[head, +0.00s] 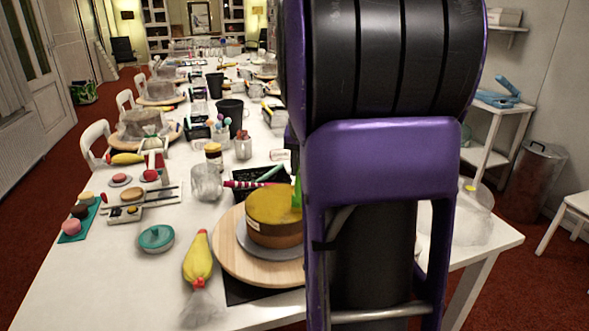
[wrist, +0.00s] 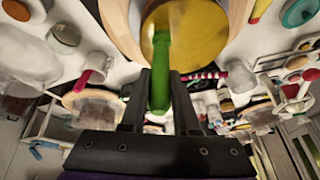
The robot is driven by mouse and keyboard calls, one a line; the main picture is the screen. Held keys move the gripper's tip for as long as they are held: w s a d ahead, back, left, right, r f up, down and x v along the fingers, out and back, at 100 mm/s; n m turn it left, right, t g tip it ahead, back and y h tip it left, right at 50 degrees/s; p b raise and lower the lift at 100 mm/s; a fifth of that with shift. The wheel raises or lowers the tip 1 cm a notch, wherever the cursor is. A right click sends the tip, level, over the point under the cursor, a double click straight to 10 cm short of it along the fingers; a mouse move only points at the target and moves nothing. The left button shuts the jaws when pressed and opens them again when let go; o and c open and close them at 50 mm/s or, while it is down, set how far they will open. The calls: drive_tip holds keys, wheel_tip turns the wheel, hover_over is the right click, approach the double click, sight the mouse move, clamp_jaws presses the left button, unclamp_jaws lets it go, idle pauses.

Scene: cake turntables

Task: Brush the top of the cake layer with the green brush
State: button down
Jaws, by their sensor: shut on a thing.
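The cake layer (head: 272,232) has a yellow top and brown side. It sits on a grey board on a round wooden turntable (head: 228,262) near the table's front. The green brush (head: 297,194) shows at the right edge of the cake top, partly hidden by my purple and black arm. In the wrist view my gripper (wrist: 160,80) is shut on the green brush (wrist: 160,52), whose end overlaps the yellow cake top (wrist: 205,35). I cannot tell whether it touches the cake. My gripper is hidden in the head view.
A yellow piping bag (head: 198,260) lies left of the turntable. A black tray (head: 258,177) is behind the cake.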

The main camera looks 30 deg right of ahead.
drive_tip(key=shift+d, duration=0.15)
drive_tip(key=w+p, duration=0.7)
drive_tip(key=w, duration=0.7)
drive_tip(key=shift+w+a+p, duration=0.2)
drive_tip(key=shift+a+p, duration=0.05)
drive_tip(key=shift+p, duration=0.15)
idle(1.6)
